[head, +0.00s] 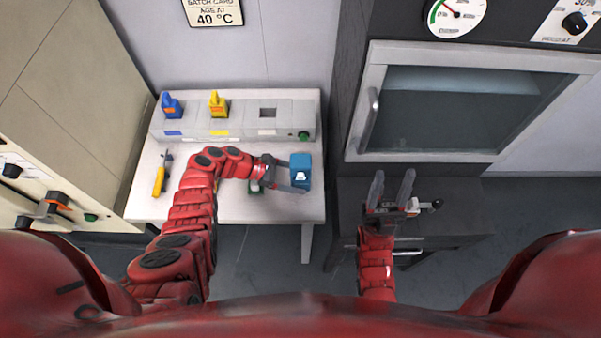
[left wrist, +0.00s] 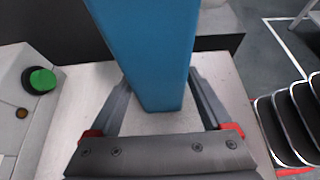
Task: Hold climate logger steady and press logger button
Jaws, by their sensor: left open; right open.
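A blue box-shaped device (head: 301,167) with a small white mark, seemingly the climate logger, stands near the right edge of the white table. It also fills the upper middle of the left wrist view (left wrist: 150,50). My left gripper (head: 296,174) is open, with its fingers on either side of the blue device. Whether they touch it is unclear. No button on the device can be made out. My right gripper (head: 392,178) is open and empty, in front of the dark cabinet, apart from the device.
The white table (head: 240,207) carries a grey panel (head: 195,121) with a blue and a yellow piece, an empty square opening and a green button (head: 303,135). Yellow-handled pliers (head: 159,180) lie at left. A windowed oven (head: 470,105) with a handle stands right.

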